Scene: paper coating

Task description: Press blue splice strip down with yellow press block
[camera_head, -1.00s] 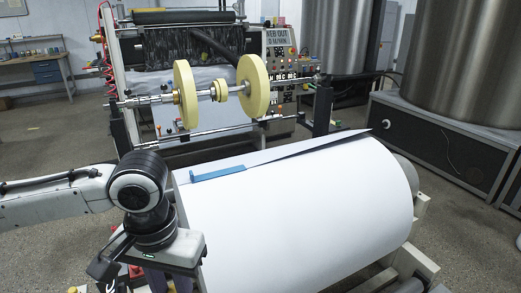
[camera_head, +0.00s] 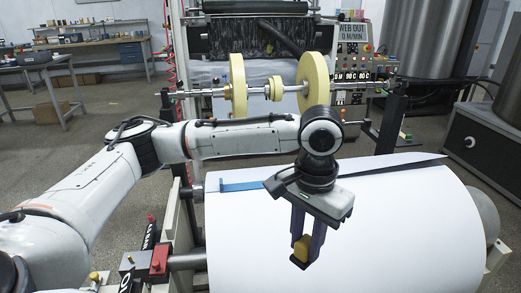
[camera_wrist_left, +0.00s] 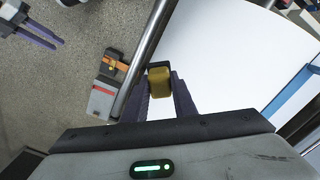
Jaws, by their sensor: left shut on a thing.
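My left gripper (camera_head: 304,240) is shut on the yellow press block (camera_head: 302,249), in front of the white paper roll (camera_head: 400,230). The block also shows between the fingertips in the left wrist view (camera_wrist_left: 159,83). The blue splice strip (camera_head: 240,186) lies along the top of the roll, behind and left of the gripper. Part of the strip is hidden by my wrist. In the left wrist view the strip (camera_wrist_left: 288,97) is at the right, apart from the block. What looks like my right gripper (camera_wrist_left: 38,36) shows at the upper left there; its opening is unclear.
The unwinding shaft with cream discs (camera_head: 237,84) stands behind the roll. A dark paper edge (camera_head: 405,163) rises along the roll's top at the right. A red block (camera_head: 160,258) and metal shaft sit at the roll's left end. A workbench (camera_head: 40,70) stands far left.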

